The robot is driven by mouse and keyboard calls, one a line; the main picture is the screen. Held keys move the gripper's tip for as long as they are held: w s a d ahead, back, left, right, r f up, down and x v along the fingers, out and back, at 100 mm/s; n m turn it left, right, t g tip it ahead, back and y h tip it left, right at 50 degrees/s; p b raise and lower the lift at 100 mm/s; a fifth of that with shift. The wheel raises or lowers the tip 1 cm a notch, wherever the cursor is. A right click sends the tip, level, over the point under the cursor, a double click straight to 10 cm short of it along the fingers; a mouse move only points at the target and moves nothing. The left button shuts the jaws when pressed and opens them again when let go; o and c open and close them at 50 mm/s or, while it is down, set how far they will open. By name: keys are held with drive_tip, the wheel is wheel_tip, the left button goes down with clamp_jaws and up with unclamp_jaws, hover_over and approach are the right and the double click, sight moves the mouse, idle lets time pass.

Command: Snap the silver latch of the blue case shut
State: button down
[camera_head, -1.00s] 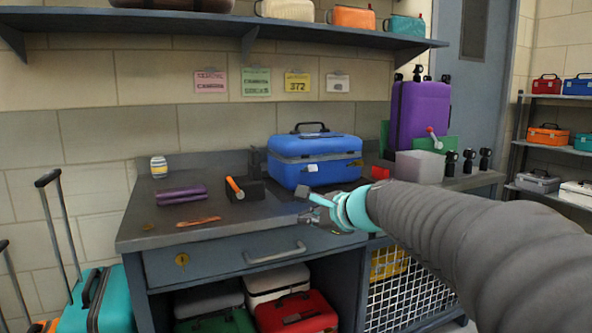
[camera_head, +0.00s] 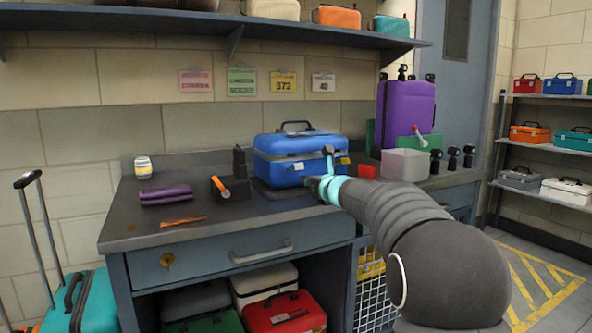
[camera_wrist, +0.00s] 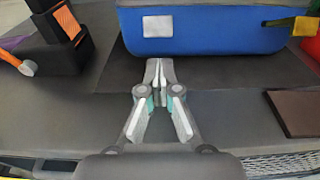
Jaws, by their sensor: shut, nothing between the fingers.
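The blue case (camera_head: 278,172) stands upright on the workbench, its black handle on top. Its lid looks down on the body, with a seam running around it. In the wrist view the case's lower front (camera_wrist: 215,30) fills the top, with a white label on it. I cannot make out the silver latch in either view; the upper front is out of the wrist view and partly behind my arm in the head view. My gripper (camera_wrist: 159,68) is shut and empty, its fingertips just in front of the case's lower front; contact is unclear. It also shows in the head view (camera_head: 313,183).
A black holder with an orange-handled tool (camera_head: 222,187) stands left of the case. A grey bin (camera_head: 404,164) and purple suitcase (camera_head: 405,112) stand right. A dark flat block (camera_wrist: 300,112) lies at the right.

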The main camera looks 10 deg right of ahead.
sight(299, 164)
drive_tip(key=shift+r+p+x, duration=0.15)
drive_tip(key=shift+p+x, duration=0.65)
drive_tip(key=shift+x, duration=1.1)
drive_tip(key=shift+r+p+x, duration=0.15)
drive_tip(key=shift+p+x, duration=0.6)
drive_tip(key=shift+x, duration=1.15)
drive_tip(key=shift+b+v, duration=0.85)
drive_tip(key=shift+v, duration=0.55)
drive_tip(key=shift+r+p, duration=1.65)
drive_tip(key=shift+r, duration=0.25)
drive_tip(key=shift+s+f, duration=0.1)
